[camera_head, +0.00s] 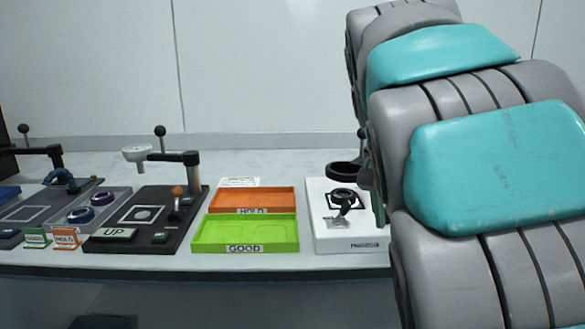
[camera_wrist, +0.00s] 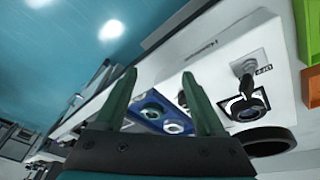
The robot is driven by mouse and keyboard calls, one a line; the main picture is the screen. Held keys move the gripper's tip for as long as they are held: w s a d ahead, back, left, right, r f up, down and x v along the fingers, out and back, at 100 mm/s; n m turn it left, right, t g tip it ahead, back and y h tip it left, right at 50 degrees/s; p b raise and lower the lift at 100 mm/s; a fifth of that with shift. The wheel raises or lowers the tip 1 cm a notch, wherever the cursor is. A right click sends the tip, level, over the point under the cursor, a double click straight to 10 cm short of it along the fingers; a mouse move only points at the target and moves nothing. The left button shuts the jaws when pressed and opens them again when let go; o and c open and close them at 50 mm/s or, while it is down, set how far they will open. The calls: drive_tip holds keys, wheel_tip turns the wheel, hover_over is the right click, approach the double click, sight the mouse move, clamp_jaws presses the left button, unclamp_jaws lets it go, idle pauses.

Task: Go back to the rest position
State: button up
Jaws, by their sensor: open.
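My gripper (camera_wrist: 158,74) shows in the wrist view with its two green fingers spread apart and nothing between the tips. Beyond the fingers, lower down in that view, lies a blue tray (camera_wrist: 148,124) with round parts in it; the fingers partly cover it. In the head view my grey and teal arm fills the right side and hides that part of the table. The gripper's fingers cannot be made out clearly there.
A white device (camera_head: 350,230) with a dark round part stands beside my arm, near a black ring (camera_head: 343,169). Left of it lie a green GOOD tray (camera_head: 205,238) and an orange HOLD tray (camera_head: 225,200), both empty. A black station (camera_head: 120,220) with posts stands further left.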

drive_tip(key=s+a+f+n+g+y, duration=0.1)
drive_tip(key=s+f+n, duration=0.3)
drive_tip(key=s+f, duration=0.8)
drive_tip(key=s+a+f+n+g+y, duration=0.1)
drive_tip(key=s+f+n, duration=0.4)
drive_tip(key=s+f, duration=0.7)
drive_tip(key=shift+s+a+f+g+y, duration=0.15)
drive_tip(key=shift+s+a+g+y, duration=0.35)
drive_tip(key=shift+s+a, duration=0.6)
drive_tip(key=shift+w+a, duration=0.1)
